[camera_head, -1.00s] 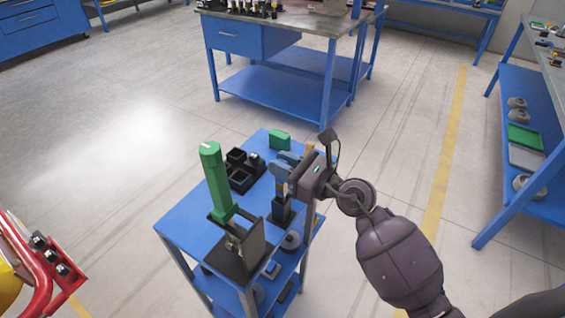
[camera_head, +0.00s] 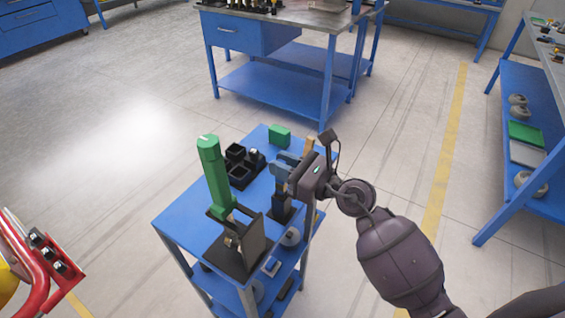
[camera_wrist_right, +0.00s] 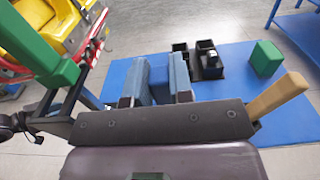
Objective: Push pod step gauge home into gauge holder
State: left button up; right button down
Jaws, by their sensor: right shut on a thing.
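My right gripper (camera_head: 284,168) is over the right side of the blue cart, its fingers shut on a blue piece that I take to be the pod step gauge (camera_wrist_right: 159,84). In the right wrist view the piece shows between the two grey-blue fingers. An upright black block, apparently the gauge holder (camera_head: 280,208), stands on the cart directly under the fingers. The fingers hide most of the gauge. I cannot tell how deep it sits in the holder. My left gripper is not in view.
A green handle (camera_head: 213,175) rises from a black stand (camera_head: 235,255) on the cart's front, left of my gripper. Black square cups (camera_head: 240,165) and a green block (camera_head: 279,136) stand farther back. A tan post (camera_wrist_right: 279,93) is close to my right gripper.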

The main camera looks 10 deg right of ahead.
jog(key=shift+f+b, duration=0.9)
jog(key=shift+f, duration=0.45)
dwell(0.3)
jog(key=c, duration=0.9)
grip_release()
jog(key=shift+o, duration=0.3)
jog(key=o, duration=0.7)
jog(key=v, duration=0.7)
